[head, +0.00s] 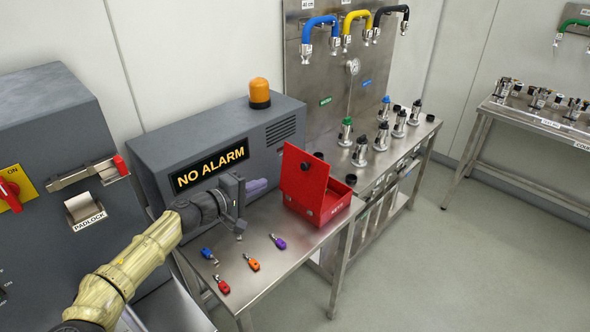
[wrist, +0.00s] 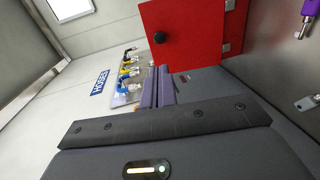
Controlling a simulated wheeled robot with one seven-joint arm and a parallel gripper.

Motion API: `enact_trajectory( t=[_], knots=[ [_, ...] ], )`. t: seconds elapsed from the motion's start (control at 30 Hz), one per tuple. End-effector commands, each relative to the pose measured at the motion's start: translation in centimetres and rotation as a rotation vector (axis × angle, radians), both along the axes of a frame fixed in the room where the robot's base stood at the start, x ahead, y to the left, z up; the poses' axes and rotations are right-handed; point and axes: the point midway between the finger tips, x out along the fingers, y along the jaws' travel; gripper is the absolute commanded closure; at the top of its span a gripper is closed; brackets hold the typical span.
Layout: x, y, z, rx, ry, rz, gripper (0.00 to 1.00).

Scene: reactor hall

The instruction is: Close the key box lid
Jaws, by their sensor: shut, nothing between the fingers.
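The red key box (head: 336,207) stands on the steel table, to the right of the alarm cabinet. Its red lid (head: 303,184) is open and stands up on the box's left side, with a black knob on its face. The lid also shows large in the wrist view (wrist: 200,32), with its knob to the left and hinges at its right edge. My gripper (head: 264,184) is left of the lid, its purple fingers pointing toward it. In the wrist view the fingers (wrist: 156,72) are together and empty, apart from the lid.
The grey alarm cabinet (head: 230,140) stands close behind my gripper. Blue (head: 207,254), orange (head: 252,263), red (head: 222,286) and purple (head: 278,241) tagged items lie on the table front. A steel bench (head: 400,160) with several fittings stands beyond the box. The floor at right is clear.

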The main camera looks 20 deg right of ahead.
Motion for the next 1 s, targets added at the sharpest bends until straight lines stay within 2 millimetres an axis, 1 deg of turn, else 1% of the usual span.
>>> enact_trajectory(
  t=[0.3,0.47,0.67,1.0],
  knots=[
    [0.0,0.0,0.1,-0.002,-0.001,0.001,1.00],
    [0.3,-0.8,0.0,-0.002,0.000,-0.002,1.00],
    [1.2,-3.5,-0.3,-0.002,0.000,-0.004,1.00],
    [3.2,-9.0,-1.3,-0.002,0.001,-0.004,1.00]
  ],
)
